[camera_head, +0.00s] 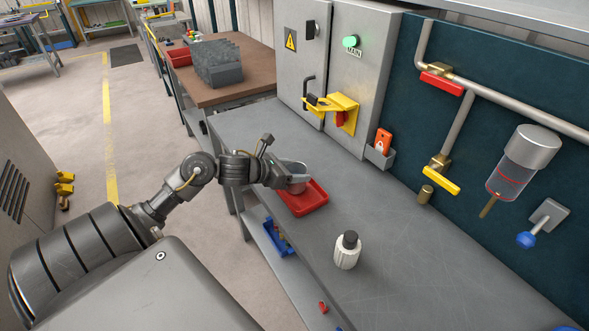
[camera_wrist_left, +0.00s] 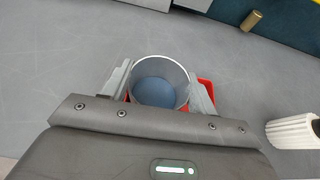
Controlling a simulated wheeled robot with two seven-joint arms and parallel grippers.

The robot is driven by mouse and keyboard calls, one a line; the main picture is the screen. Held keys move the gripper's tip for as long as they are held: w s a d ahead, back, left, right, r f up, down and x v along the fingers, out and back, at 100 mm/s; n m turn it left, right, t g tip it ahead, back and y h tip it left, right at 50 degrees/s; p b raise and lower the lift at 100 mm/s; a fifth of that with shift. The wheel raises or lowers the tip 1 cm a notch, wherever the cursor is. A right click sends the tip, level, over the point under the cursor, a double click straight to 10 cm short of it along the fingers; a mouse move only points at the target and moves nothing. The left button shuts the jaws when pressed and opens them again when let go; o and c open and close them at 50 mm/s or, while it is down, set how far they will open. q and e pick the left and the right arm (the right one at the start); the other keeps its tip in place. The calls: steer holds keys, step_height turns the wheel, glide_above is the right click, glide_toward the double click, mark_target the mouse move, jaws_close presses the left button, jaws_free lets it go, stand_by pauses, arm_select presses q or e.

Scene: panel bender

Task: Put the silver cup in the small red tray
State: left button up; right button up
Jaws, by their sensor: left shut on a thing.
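The silver cup (camera_head: 296,178) is upright between the fingers of my left gripper (camera_head: 287,181). In the left wrist view the cup (camera_wrist_left: 159,84) shows its open top and bluish inside, and my left gripper (camera_wrist_left: 159,88) has a finger against each side of it. The small red tray (camera_head: 304,200) lies on the grey bench directly below and around the cup. Red tray edges (camera_wrist_left: 206,88) show beside the cup in the wrist view. I cannot tell whether the cup's base touches the tray floor. My right gripper is not in view.
A grey cabinet (camera_head: 370,70) with a yellow bracket stands behind. The bench right of the tray is mostly clear.

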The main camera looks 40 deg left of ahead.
arm_select(q)
steer(key=shift+f, duration=0.2)
steer(key=shift+f, duration=0.15)
steer(key=o, duration=1.1)
steer(key=shift+c, duration=0.2)
